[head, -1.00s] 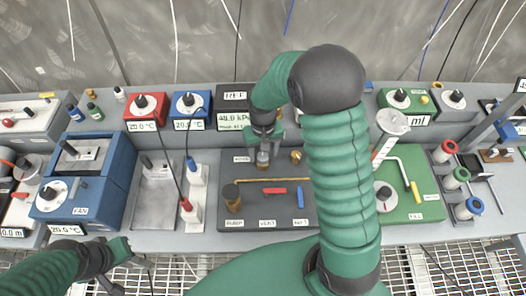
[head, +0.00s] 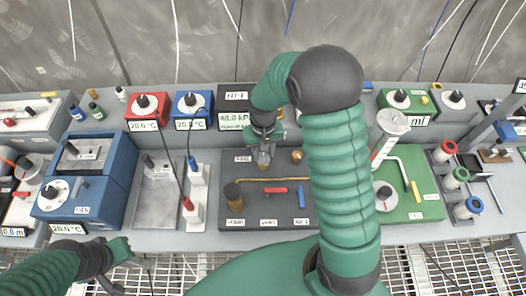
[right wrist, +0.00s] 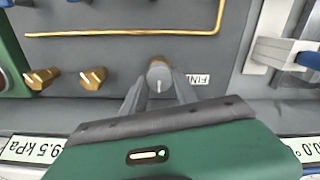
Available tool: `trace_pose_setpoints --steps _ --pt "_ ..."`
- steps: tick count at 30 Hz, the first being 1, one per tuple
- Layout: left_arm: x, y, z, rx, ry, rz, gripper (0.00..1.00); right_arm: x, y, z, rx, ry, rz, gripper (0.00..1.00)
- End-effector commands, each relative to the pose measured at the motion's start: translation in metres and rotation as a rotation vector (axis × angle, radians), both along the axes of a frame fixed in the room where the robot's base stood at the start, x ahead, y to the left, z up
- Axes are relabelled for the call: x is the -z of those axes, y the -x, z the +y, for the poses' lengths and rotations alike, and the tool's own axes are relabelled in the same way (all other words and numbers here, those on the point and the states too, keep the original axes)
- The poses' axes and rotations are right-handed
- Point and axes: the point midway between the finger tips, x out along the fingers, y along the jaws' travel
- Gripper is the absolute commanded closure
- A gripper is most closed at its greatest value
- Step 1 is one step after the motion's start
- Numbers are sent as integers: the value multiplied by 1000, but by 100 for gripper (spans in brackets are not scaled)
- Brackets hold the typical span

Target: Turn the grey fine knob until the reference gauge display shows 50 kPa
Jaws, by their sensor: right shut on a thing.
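The grey fine knob (right wrist: 159,77) stands on the dark panel (head: 235,215), with a white mark on its face. My right gripper (head: 264,163) is shut on it, a finger on each side; it also shows in the right wrist view (right wrist: 158,92). The reference gauge (head: 234,98) is a dark box behind the panel. Its display (head: 235,118) seems to read 48.0 kPa, in small blurred digits. My left gripper (head: 128,270) is open and empty at the front left, over the grating.
Two brass knobs (right wrist: 67,78) sit beside the fine knob, near a brass pipe (right wrist: 130,33). A kPa display (right wrist: 33,149), cut off by the picture edge, shows 9.5. Red (head: 274,190) and blue (head: 301,197) handles lie on the panel. My right arm hides part of the bench.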

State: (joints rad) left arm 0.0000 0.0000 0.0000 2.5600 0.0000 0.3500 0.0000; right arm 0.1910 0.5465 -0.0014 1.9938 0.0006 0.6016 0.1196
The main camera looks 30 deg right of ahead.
Motion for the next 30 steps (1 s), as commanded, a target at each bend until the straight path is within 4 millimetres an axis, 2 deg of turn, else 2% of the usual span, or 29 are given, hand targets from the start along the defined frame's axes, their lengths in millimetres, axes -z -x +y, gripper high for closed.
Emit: trace_pose_setpoints --steps 8,30 --pt "-11 0 0 0 0 0 100 -3 -1 0 140 1 -1 100" --pt "-51 0 0 0 0 0 100 -3 0 -2 733 0 -5 100"
